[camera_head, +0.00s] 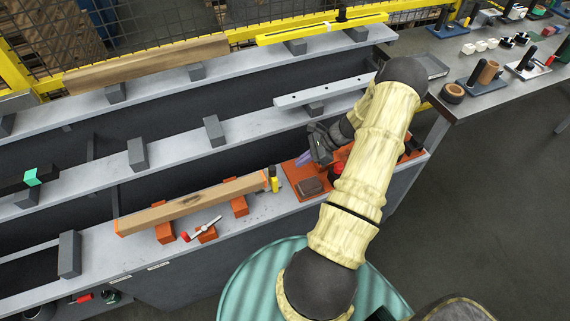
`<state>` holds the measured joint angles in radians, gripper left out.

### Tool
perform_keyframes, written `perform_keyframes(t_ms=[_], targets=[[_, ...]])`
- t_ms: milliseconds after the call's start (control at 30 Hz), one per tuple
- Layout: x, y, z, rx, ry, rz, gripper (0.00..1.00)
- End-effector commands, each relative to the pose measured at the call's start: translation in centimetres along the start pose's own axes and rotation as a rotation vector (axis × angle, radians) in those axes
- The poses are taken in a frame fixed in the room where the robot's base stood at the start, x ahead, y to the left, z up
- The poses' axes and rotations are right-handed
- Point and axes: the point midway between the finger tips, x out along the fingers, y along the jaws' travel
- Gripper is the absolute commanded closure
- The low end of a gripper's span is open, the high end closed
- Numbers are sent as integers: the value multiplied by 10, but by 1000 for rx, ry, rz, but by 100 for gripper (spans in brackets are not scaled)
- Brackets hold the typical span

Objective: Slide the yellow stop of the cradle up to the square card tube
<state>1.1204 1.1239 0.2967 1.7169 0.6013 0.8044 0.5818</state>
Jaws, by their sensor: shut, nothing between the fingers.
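The square card tube (190,204) is a long brown bar with orange ends. It lies across the orange supports of the cradle (165,233) on the front shelf. The yellow stop (275,184), a small upright piece with a dark top, stands at the tube's right end. It looks very close to that end; I cannot tell whether they touch. My gripper (321,158) is shut and empty, to the right of the stop and above an orange-red board. My arm hides part of that board.
The orange-red board (290,170) holds a brown block (310,187) and a purple item. A white-handled lever with a red knob (185,237) sits before the tube. Grey uprights (69,254) line the shelves. A pale bar (325,91) and yellow beam (320,30) lie behind.

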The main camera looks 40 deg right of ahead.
Motion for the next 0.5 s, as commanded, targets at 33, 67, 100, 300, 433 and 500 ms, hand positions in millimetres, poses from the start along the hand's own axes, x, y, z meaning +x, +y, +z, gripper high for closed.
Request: perform_keyframes(t_ms=[33, 67, 100, 300, 433, 500], targets=[[9, 1, 2, 1, -4, 4, 100], [14, 0, 2, 1, -4, 3, 100], [22, 1, 2, 2, -5, 3, 100], [45, 0, 21, -1, -2, 2, 100], [53, 0, 28, 0, -1, 0, 100], [55, 0, 29, 1, -1, -1, 100]])
